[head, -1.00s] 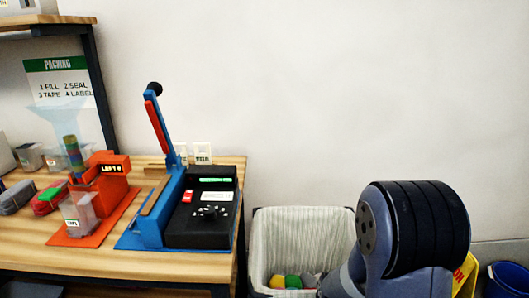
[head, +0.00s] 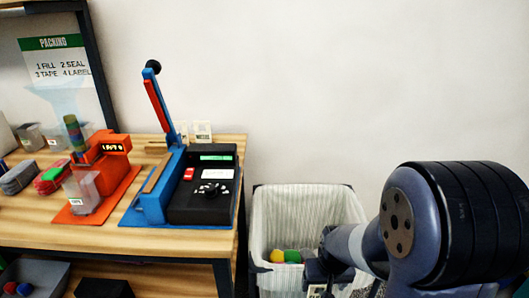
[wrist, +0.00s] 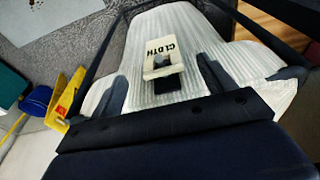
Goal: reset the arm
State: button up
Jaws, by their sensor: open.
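My arm reaches in from the right in the head view, with its dark wrist end and gripper (head: 322,268) low at the front of the white-lined bin (head: 345,205). In the wrist view my gripper (wrist: 163,88) shows as two dark fingers spread apart, with nothing held between them. Beyond and between the fingers is a pale label (wrist: 163,55) reading CLOTH, against the bin's striped white liner (wrist: 215,50). Whether the fingers touch the bin cannot be told.
A yellow object (wrist: 70,95) and blue bucket (wrist: 37,102) stand beside the bin.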

jog(key=f, duration=0.2)
jog(key=w+f+b, duration=0.1)
jog(key=f, duration=0.5)
jog(key=shift+w+f, duration=0.15)
jog(key=shift+w, duration=0.1)
jog(key=shift+s+r+p, duration=0.55)
jog(key=shift+r, duration=0.2)
jog(key=s+r, duration=0.1)
jog(key=s, duration=0.7)
notch_tip(320, 180, up, 12)
jog(key=t+p, duration=0.1)
jog(key=p, duration=1.1)
send_over(321, 294)
jog(key=s, duration=0.1)
jog(key=shift+s+d+r, duration=0.1)
